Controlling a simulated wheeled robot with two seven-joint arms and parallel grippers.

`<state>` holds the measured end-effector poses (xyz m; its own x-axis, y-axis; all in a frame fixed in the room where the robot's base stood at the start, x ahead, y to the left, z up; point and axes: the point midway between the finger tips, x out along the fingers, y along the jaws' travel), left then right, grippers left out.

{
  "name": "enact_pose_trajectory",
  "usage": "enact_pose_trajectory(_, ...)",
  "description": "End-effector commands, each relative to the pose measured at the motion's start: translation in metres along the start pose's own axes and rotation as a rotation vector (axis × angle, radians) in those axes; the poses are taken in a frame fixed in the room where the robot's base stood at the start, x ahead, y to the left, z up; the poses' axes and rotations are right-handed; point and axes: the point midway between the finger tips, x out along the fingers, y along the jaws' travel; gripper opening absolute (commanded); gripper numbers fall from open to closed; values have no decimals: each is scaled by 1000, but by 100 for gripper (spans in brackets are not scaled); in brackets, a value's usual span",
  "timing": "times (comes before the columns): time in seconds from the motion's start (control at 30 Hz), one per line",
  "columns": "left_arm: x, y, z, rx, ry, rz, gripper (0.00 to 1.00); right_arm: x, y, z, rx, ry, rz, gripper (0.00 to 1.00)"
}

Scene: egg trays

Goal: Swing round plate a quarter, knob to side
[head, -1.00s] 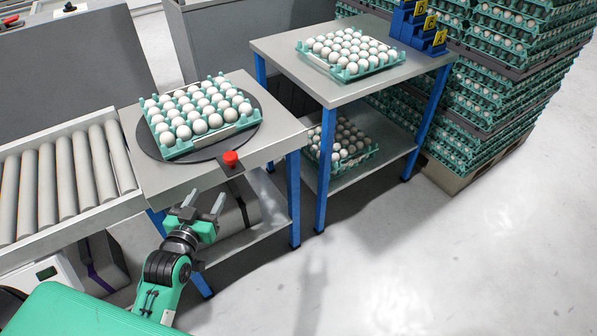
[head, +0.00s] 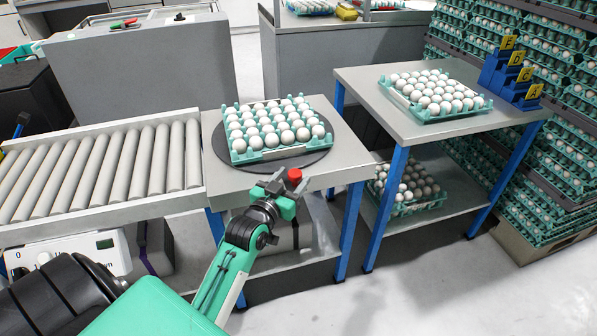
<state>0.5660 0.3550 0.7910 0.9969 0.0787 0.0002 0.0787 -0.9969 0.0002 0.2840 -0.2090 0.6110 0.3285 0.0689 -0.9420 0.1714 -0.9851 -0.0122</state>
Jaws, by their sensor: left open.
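The dark round plate (head: 316,160) lies on the grey table left of centre, with a green tray (head: 268,154) of white eggs on it. Its red knob (head: 295,175) stands on the near side, by the table's front edge. My left gripper (head: 284,185) is open at the knob, its fingers pointing up towards it. I cannot tell whether the fingers are around the knob or just short of it. The gripper hides the knob's base and its arm. My right gripper is out of view.
A roller conveyor (head: 110,168) adjoins the table on the left. A second table (head: 375,98) on the right holds another egg tray (head: 412,109) and blue lettered steps (head: 505,78). Tall stacks of egg trays (head: 570,110) stand at far right. The floor in front is clear.

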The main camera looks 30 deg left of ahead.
Motion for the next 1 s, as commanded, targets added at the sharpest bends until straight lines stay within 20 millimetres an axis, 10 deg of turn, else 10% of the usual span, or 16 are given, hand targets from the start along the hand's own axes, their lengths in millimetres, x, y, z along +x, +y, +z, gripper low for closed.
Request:
enact_pose_trajectory(0.67,39,0,0,1,-1,0,55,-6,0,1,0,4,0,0)
enact_pose_trajectory(1.0,39,0,0,0,0,0,0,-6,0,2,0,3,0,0)
